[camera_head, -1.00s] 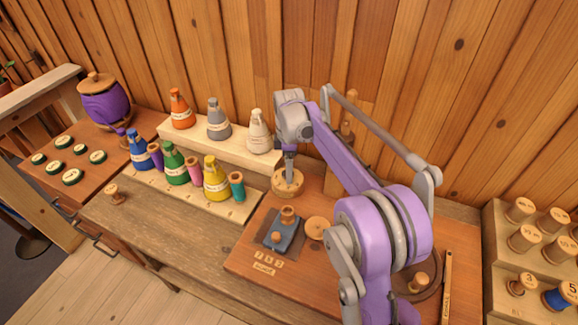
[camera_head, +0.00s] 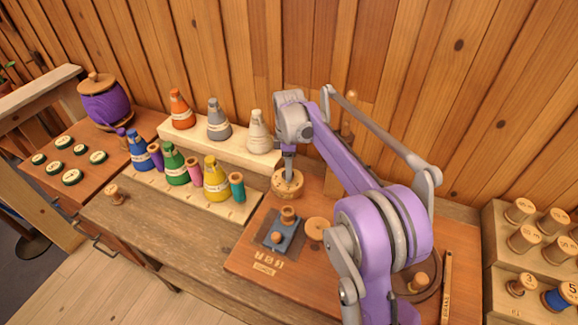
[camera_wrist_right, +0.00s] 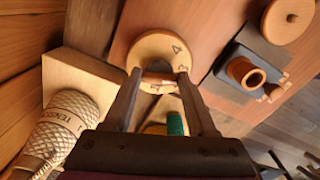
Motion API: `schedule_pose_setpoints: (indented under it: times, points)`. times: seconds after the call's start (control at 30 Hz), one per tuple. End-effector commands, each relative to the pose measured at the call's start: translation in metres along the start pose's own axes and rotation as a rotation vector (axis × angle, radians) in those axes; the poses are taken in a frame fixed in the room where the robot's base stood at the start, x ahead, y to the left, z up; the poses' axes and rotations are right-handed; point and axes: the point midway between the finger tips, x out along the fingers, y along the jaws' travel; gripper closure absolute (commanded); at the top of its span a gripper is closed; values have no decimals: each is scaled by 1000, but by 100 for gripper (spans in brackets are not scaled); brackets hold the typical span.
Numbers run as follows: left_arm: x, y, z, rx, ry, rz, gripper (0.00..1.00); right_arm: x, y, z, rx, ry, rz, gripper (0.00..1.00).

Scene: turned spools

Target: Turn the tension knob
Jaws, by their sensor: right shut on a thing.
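The tension knob (camera_head: 284,190) is a round, pale wooden dial with dark figures on its rim, standing at the back of the brown work board. It also shows in the right wrist view (camera_wrist_right: 150,44), where a "4" can be read on it. My right gripper (camera_head: 288,174) reaches down onto the knob from above. In the right wrist view its two fingers (camera_wrist_right: 160,73) lie on either side of the knob's dark middle grip, shut on it. The fingers partly hide that grip. My left gripper is not in view.
A blue-grey block with wooden pegs (camera_head: 284,232) and a flat wooden disc (camera_head: 317,229) sit in front of the knob. A white thread cone (camera_head: 258,132) stands on the stepped rack to the left. The plank wall rises close behind.

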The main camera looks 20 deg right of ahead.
Motion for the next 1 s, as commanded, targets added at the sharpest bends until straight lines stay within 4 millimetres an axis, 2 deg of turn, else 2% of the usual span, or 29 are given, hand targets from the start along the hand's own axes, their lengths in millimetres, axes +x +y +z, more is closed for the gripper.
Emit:
schedule_pose_setpoints:
  times: [0.27,1.0]
  points:
    - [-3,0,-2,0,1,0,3,-1,-1,0,197,0,0,98]
    - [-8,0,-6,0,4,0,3,-1,-2,-2,900,0,1,98]
